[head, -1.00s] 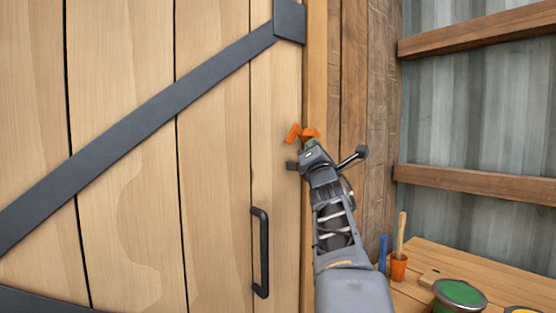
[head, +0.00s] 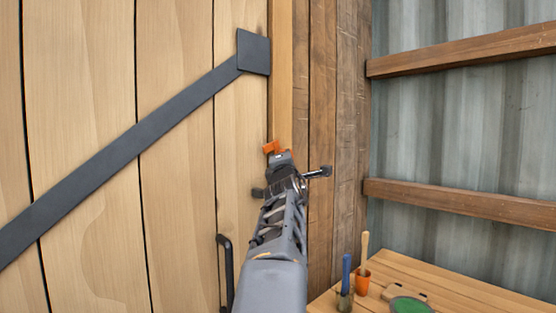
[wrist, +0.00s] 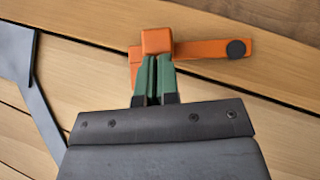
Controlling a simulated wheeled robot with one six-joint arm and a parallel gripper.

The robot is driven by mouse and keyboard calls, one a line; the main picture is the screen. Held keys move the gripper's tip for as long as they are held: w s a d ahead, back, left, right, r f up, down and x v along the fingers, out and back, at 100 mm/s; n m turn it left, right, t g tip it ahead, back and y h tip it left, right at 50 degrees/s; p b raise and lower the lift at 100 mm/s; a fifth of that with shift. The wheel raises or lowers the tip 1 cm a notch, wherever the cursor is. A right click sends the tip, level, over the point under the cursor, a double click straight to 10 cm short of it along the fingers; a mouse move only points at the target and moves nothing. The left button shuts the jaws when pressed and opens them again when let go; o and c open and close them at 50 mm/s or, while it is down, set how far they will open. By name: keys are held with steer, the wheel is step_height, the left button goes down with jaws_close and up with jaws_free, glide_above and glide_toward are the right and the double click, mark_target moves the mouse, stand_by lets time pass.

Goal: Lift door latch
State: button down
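The door latch (wrist: 204,48) is orange. In the wrist view it is a flat bar with a round dark pivot at its right end and a thick block at its left end. Another orange part shows behind the block. In the head view only a small orange piece of the latch (head: 271,147) shows above my gripper, by the edge of the plank door (head: 175,200); the rest is hidden. My gripper (wrist: 155,58) has green fingers close together with a thin dark gap. Their tips are at the block's near edge; I cannot tell whether they touch.
A black door handle (head: 227,275) is below the latch. A dark brace (head: 120,140) crosses the door.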

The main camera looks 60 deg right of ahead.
steer(key=shift+r, duration=0.2)
stand_by(0.3)
steer(key=shift+a, duration=0.1)
steer(key=w+a+b+v, duration=0.1)
steer(key=b+v, duration=0.5)
steer(key=v, duration=0.6)
steer(key=shift+w+a+f+b, duration=0.3)
steer(key=shift+w+a, duration=0.25)
